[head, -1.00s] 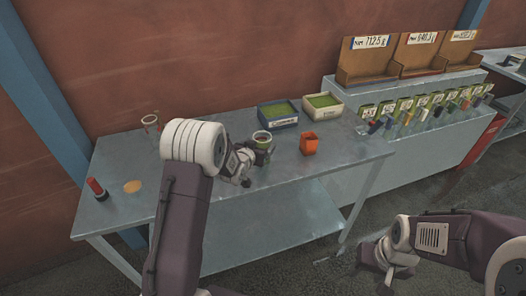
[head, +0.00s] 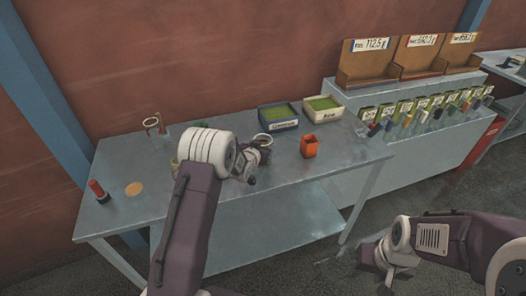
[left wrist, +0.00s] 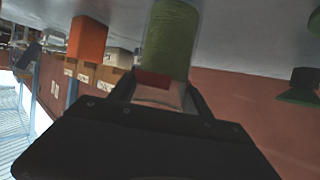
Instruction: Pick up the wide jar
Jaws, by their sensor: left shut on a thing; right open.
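The wide jar (head: 264,139) is an open, round-mouthed jar near the middle of the table, partly covered by my left gripper in the head view. In the left wrist view its green side (left wrist: 172,38) shows between the fingers. My left gripper (head: 255,155) is shut on it. In that view the table surface appears at the top. I cannot tell whether the jar touches the table. My right gripper (head: 385,258) is open and empty, low in front of the table on the right.
An orange open container (head: 309,147) stands just right of the jar. Blue (head: 278,117) and cream (head: 322,109) trays with green contents are behind. A red-and-black object (head: 98,190) and tan disc (head: 134,189) lie at left. A ringed stand (head: 153,124) is at the back.

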